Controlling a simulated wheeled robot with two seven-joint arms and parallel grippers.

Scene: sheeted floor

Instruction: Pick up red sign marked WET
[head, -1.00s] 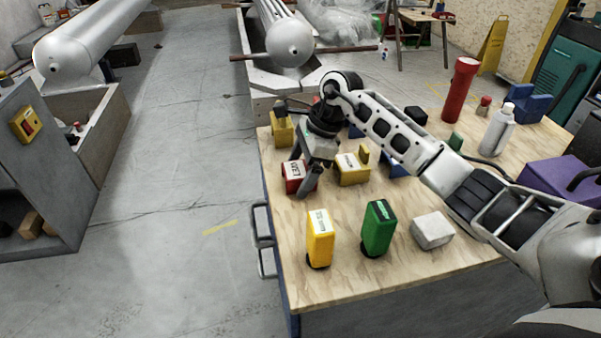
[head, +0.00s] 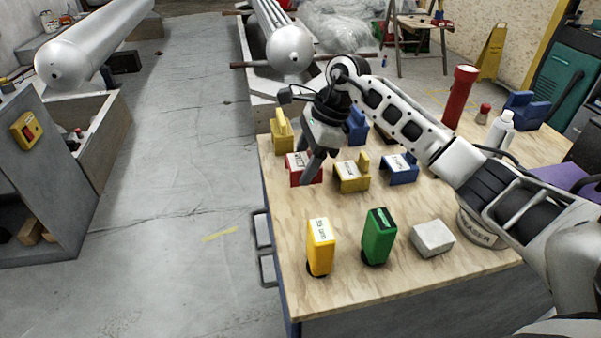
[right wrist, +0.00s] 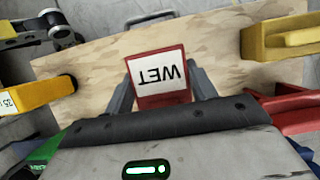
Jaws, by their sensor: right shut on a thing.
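The red sign (head: 301,178) with a white label stands near the left edge of the wooden table. In the right wrist view its WET label (right wrist: 158,76) reads upside down. My right gripper (head: 308,180) reaches down over it and is shut on it, with one finger on each side of the red body (right wrist: 160,101). The fingers hide part of the sign in the head view. I cannot tell whether its bottom touches the table. My left gripper is not in view.
A yellow sign (head: 352,182) and a blue sign (head: 401,172) stand right of the red one, another yellow sign (head: 282,133) behind. A yellow device (head: 319,248), a green device (head: 376,238) and a white block (head: 432,238) stand in front. Bare table (head: 290,222) lies at front left.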

